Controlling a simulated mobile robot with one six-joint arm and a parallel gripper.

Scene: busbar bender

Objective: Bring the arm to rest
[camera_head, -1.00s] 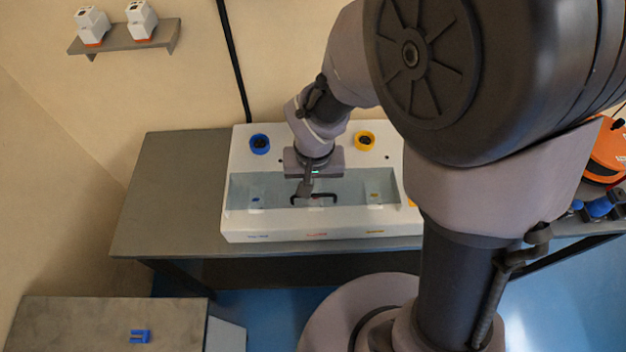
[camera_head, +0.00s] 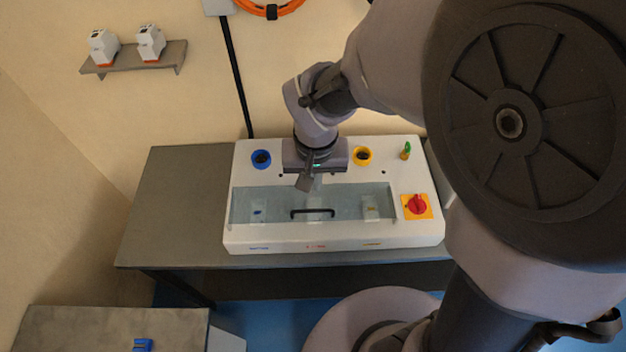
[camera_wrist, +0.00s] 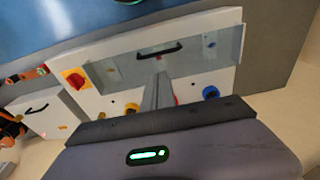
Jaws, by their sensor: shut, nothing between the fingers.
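My gripper (camera_head: 305,184) hangs in front of the busbar bender (camera_head: 270,232), a white machine on a grey table. Its fingers are together and hold nothing. In the head view it appears above the black handle (camera_head: 313,213) of the clear cover (camera_head: 345,207). In the wrist view the fingers (camera_wrist: 160,78) point toward the same handle (camera_wrist: 158,51), with a gap between. My upper arm fills the right side of the head view and hides what lies behind it.
The bender carries a blue ring (camera_head: 261,159), a yellow ring (camera_head: 362,156) and a red knob on a yellow plate (camera_head: 417,206). A wall shelf (camera_head: 133,61) holds two white devices. A blue part (camera_head: 143,345) lies on a lower grey table (camera_head: 70,330). The left part of the bender's table is bare.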

